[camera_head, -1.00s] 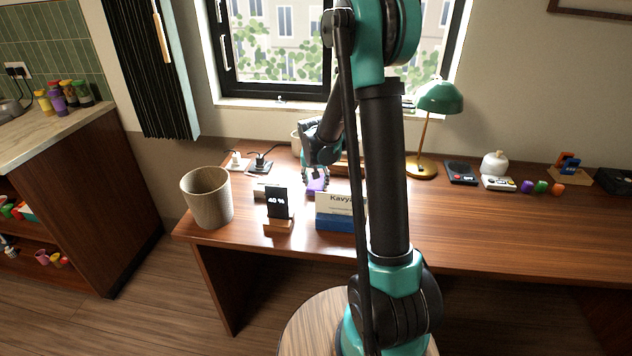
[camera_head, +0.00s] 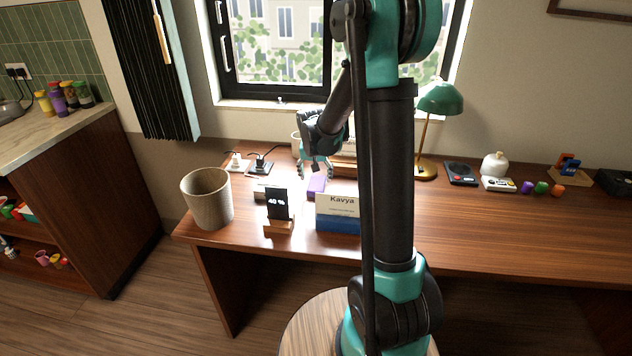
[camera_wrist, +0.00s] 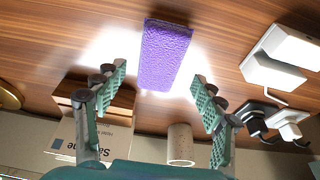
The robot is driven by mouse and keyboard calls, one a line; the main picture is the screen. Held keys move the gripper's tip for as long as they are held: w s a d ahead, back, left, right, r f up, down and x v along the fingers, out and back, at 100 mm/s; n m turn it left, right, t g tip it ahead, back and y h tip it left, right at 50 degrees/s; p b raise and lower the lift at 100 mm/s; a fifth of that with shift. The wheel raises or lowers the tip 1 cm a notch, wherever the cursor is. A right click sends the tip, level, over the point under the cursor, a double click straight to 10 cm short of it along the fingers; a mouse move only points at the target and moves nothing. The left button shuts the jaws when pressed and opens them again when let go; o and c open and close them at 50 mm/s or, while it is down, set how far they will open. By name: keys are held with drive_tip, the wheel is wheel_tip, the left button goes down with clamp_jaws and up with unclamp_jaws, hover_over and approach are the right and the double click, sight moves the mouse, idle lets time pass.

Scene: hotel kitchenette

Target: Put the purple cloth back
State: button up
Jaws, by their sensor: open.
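The purple cloth (camera_wrist: 166,55) is a flat, textured purple rectangle on the wooden desk in the wrist view. In the head view the cloth (camera_head: 316,184) lies behind the name sign, partly hidden by it. My gripper (camera_wrist: 160,92) is open and empty, its two green padded fingers spread on either side of the cloth's near end. In the head view my gripper (camera_head: 316,172) is above the desk close to the cloth. Clear space shows between each finger and the cloth.
A name sign (camera_head: 338,206) and a small "40 %" display (camera_head: 278,204) stand in front of the cloth. A woven bin (camera_head: 207,197) is at the left. Plugs (camera_head: 262,162) lie behind. A green lamp (camera_head: 440,98) stands right. The desk's right front (camera_head: 520,225) is clear.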

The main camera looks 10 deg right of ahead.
drive_tip(key=v, duration=0.8)
